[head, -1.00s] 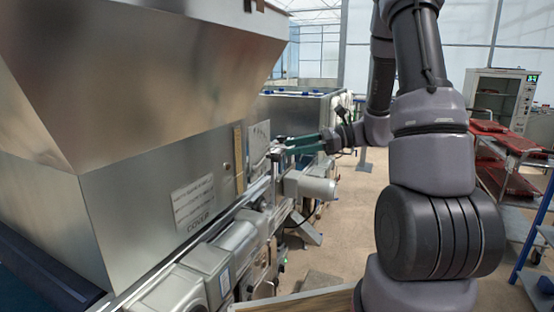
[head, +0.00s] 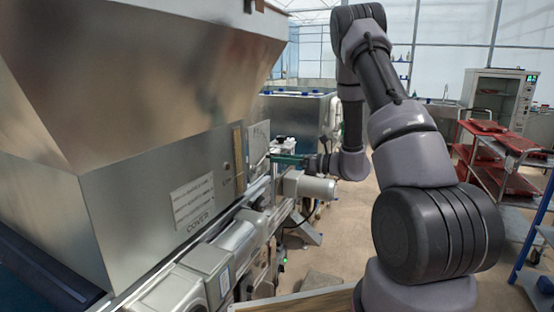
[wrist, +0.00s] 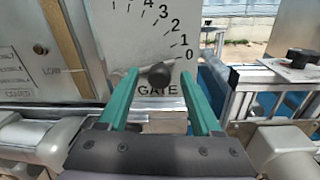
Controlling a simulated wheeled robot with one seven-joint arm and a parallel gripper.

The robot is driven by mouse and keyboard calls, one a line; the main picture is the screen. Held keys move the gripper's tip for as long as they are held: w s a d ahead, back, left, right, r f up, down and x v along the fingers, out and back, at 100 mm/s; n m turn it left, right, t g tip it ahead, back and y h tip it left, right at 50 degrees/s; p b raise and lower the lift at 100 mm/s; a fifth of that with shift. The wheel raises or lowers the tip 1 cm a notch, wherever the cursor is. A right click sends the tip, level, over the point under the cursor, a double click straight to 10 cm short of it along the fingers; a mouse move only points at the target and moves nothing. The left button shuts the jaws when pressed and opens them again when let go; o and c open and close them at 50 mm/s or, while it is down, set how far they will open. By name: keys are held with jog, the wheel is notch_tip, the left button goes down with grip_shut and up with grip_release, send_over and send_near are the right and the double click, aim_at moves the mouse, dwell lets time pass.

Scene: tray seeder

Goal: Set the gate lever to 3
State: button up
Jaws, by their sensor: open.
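The gate lever's dark round knob (wrist: 160,75) stands in front of the pale GATE scale plate (wrist: 140,40) in the wrist view. The knob is below and left of the 0, the lowest number on the scale; the 3 is higher up. My gripper (wrist: 157,78) is open, with one green finger on each side of the knob and visible gaps between. In the head view my gripper (head: 286,158) points left at the plate (head: 259,142); the knob is too small to tell there.
The metal hopper (head: 130,80) fills the left. A cylindrical motor (head: 308,187) sits below my gripper. A second dark knob (wrist: 303,57) is at the right of the wrist view. A cart with red trays (head: 490,165) stands far right, with open floor before it.

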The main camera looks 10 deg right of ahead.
jog(key=shift+x, duration=0.95)
grip_shut()
dwell(0.8)
